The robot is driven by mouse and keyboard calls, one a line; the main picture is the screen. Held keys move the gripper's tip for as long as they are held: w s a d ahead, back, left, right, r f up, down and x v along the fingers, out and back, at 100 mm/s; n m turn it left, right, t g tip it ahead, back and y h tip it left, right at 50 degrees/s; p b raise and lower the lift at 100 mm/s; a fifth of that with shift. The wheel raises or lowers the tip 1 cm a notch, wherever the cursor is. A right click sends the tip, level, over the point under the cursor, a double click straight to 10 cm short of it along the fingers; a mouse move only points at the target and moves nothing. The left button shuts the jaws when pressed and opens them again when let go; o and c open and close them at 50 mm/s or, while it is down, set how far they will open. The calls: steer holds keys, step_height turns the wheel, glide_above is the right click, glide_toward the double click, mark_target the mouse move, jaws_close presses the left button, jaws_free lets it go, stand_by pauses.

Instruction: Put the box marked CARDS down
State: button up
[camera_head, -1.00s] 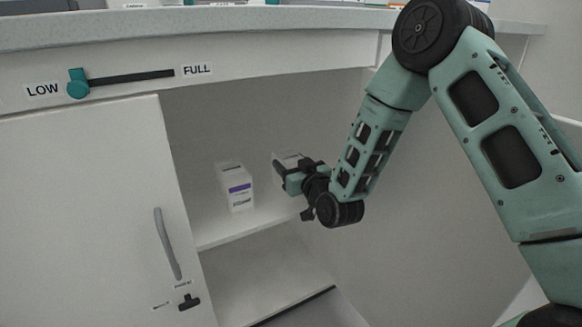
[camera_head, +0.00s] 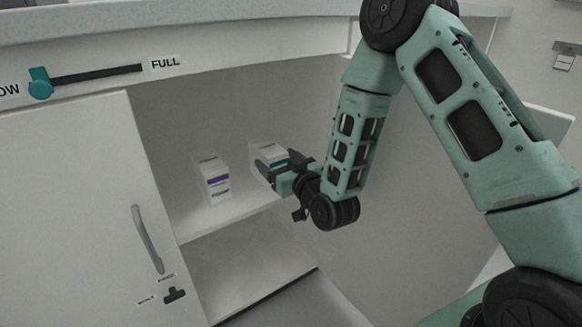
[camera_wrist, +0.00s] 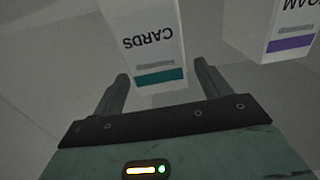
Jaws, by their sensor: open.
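The white box marked CARDS (camera_wrist: 147,40), with a teal stripe, stands upright on the cabinet's upper shelf. It also shows in the head view (camera_head: 268,152), partly hidden behind my gripper. In the wrist view my gripper (camera_wrist: 160,82) is open, with one finger to each side of the box's near end. The fingers look apart from the box, and its top shows between and beyond their tips. In the head view my gripper (camera_head: 270,172) is at the shelf's front, close by the box.
A second white box with a purple stripe (camera_head: 213,180) stands left of the CARDS box; it also shows in the wrist view (camera_wrist: 273,30). The cabinet's side wall is close on the right. A door with a grey handle (camera_head: 147,240) is at left. The shelf (camera_head: 215,222) has bare room in front.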

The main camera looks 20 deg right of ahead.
steer(key=s+d, duration=0.1)
steer(key=s, duration=0.5)
steer(key=s+a+n+g+y, duration=0.2)
steer(key=s+a+n+g, duration=0.2)
steer(key=s+a+g, duration=0.55)
steer(key=s+r+g+h, duration=0.2)
steer(key=s+r+g, duration=0.1)
steer(key=s, duration=0.7)
steer(key=s+d+r+n+g+h, duration=0.1)
steer(key=s+g, duration=0.4)
steer(key=s, duration=0.5)
step_height(320, 180, up, 2)
steer(key=shift+r+h+p, duration=0.2)
steer(key=shift+h+p, duration=0.25)
steer(key=shift+h, duration=0.45)
steer(key=shift+r, duration=0.1)
step_height(320, 180, up, 41)
steer(key=p, duration=4.1)
steer(key=shift+r, duration=0.15)
